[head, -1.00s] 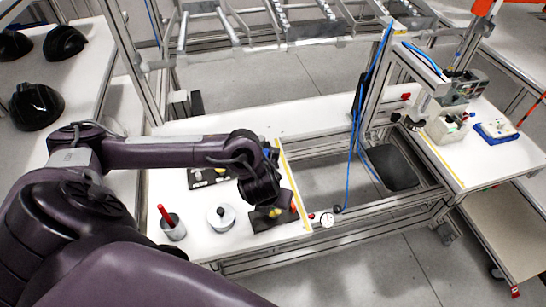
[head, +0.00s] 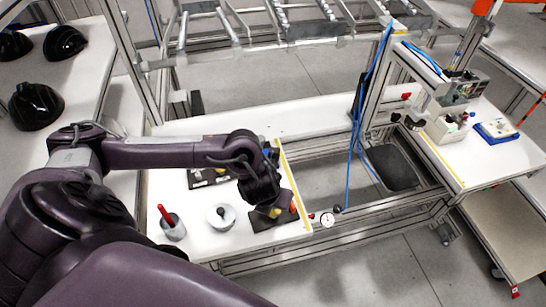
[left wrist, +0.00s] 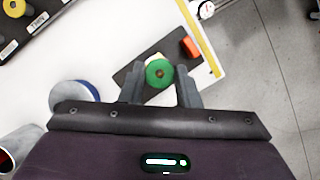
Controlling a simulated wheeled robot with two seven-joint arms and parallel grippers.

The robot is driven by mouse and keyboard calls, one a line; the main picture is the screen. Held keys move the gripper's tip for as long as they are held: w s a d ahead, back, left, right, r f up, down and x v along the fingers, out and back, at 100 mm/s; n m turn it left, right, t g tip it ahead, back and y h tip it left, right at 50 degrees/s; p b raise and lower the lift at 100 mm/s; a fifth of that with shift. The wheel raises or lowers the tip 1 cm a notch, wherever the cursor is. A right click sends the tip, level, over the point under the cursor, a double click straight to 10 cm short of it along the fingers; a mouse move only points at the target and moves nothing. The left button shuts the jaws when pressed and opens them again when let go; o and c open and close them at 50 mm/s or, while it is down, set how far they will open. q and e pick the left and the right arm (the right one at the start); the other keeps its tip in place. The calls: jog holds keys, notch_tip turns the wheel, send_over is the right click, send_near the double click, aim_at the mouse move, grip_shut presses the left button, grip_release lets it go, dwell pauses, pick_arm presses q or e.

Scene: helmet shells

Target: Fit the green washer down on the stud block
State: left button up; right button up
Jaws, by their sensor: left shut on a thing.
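The green washer (left wrist: 159,73) is between the two fingertips of my left gripper (left wrist: 160,87), which is shut on it. Seen from the wrist, the washer overlaps the dark stud block (left wrist: 128,72), with a pale yellow part showing behind it. I cannot tell how much gap lies between them. A red peg (left wrist: 190,47) stands near the block's far end. In the head view my left gripper (head: 270,203) is over the dark block (head: 262,224) and its yellow part (head: 275,211); the washer is not discernible there. My right gripper is not in view.
A grey round piece with a black knob (head: 221,216) and a cup with a red stick (head: 173,229) stand left of the block. A dark labelled board (head: 212,178) lies behind. A yellow strip (head: 294,184) marks the table's right edge, with a dial gauge (head: 327,219) beyond.

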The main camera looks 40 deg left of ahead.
pick_arm(q)
jog(key=shift+f+b, duration=0.6)
jog(key=shift+f, duration=0.1)
jog(key=shift+f+b, duration=1)
jog(key=shift+f, duration=0.05)
jog(key=o, duration=1)
jog(key=shift+r, duration=0.15)
jog(key=p+v, duration=0.2)
jog(key=v, duration=0.5)
jog(key=shift+s+r, duration=0.2)
jog(key=shift+r, duration=0.1)
